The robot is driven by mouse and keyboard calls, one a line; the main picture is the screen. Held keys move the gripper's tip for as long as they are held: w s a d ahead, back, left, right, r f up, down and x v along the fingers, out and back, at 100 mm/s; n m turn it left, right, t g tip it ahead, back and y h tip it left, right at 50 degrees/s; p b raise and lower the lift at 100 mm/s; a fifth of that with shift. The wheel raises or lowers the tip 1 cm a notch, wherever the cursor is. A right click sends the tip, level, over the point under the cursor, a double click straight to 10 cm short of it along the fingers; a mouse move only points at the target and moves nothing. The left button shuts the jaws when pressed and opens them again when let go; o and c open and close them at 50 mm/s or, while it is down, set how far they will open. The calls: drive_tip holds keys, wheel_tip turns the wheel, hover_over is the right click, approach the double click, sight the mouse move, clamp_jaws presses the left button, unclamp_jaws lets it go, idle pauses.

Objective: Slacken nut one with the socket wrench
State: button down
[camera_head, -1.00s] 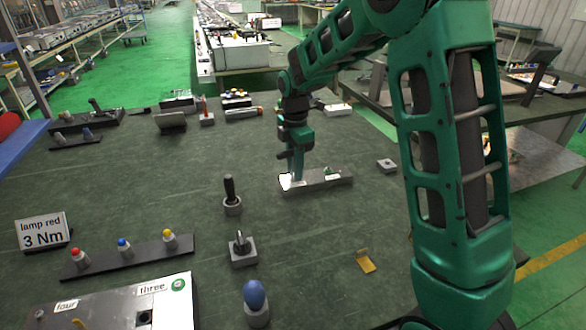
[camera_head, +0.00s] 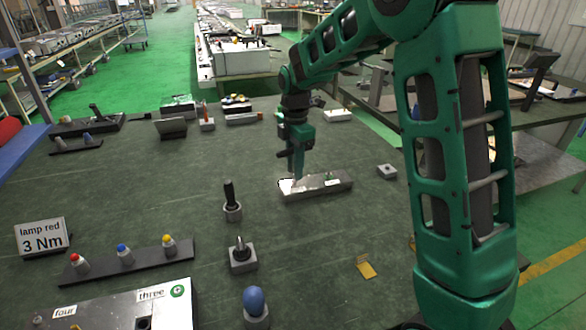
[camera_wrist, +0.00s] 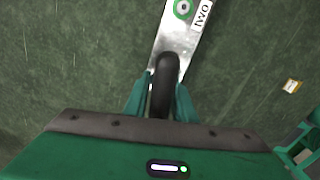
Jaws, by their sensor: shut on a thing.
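My gripper (camera_head: 297,158) hangs over the left end of the metal plate (camera_head: 325,185) at the middle of the table. In the wrist view its green fingers (camera_wrist: 162,92) are shut on the dark, rounded handle of a tool (camera_wrist: 165,73), which I take to be the socket wrench. The handle stands over the near end of the plate, and its lower end is hidden. The plate carries a label reading "two" (camera_wrist: 203,14) and a green ringed spot (camera_wrist: 183,8) beside it. Nut one cannot be made out under the tool.
A block with a black-handled tool (camera_head: 231,195), a block with a pointed metal piece (camera_head: 240,251) and a blue-knobbed piece (camera_head: 254,302) stand left of the plate. A rack with coloured caps (camera_head: 124,257) and a sign reading "lamp red 3 Nm" (camera_head: 42,237) are farther left.

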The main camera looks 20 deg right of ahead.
drive_tip(key=shift+r, duration=0.1)
drive_tip(key=shift+r, duration=1.9)
